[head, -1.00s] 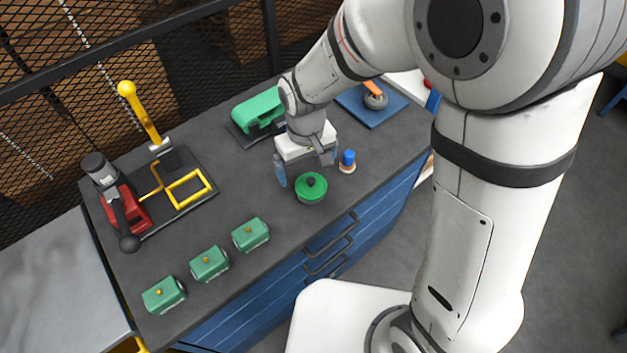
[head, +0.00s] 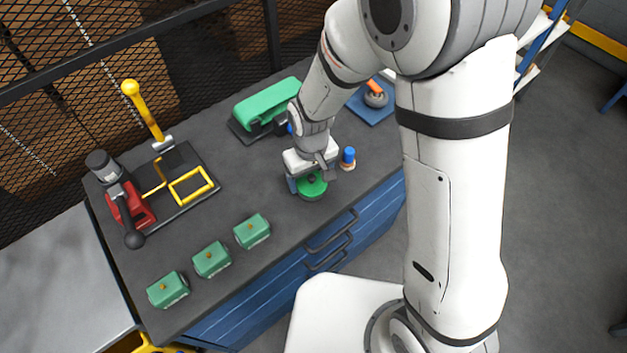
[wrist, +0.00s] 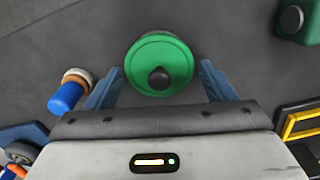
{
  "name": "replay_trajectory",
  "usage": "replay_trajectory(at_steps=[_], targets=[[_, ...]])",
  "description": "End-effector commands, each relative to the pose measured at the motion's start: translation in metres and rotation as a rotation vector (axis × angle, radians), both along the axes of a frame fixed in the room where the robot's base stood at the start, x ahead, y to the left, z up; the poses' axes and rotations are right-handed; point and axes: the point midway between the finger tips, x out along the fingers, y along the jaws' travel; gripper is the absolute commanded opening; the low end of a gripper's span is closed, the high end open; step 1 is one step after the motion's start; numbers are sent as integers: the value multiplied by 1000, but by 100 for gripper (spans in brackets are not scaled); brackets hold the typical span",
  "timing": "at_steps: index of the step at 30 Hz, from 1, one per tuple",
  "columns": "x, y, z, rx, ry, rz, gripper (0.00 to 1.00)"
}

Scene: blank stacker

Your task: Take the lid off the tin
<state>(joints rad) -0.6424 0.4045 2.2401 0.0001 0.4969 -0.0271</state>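The tin with its green lid (head: 312,186) stands on the dark worktop near its front edge. My gripper (wrist: 161,80) is open, one blue finger to each side of the lid, with a gap on both sides in the wrist view. In the head view my gripper (head: 308,181) is at the tin and partly covers it.
A blue-topped small object (head: 348,158) stands close to the right of the tin. Green boxes (head: 252,231) line the front left. A red and black tool (head: 130,207), a yellow-handled press (head: 145,110) and a green machine (head: 268,108) stand farther back. The worktop between is clear.

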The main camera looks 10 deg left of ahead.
Motion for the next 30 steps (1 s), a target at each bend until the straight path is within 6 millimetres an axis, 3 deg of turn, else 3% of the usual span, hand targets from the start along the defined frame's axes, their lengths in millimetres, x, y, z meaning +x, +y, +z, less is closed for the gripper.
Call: replay_trajectory(at_steps=[10,19,23,30], targets=[[0,0,0,0,0,-1,48],[1,0,5,1,-2,-1,48],[1,0,21,3,-4,-1,48],[1,0,67,4,-5,-2,48]])
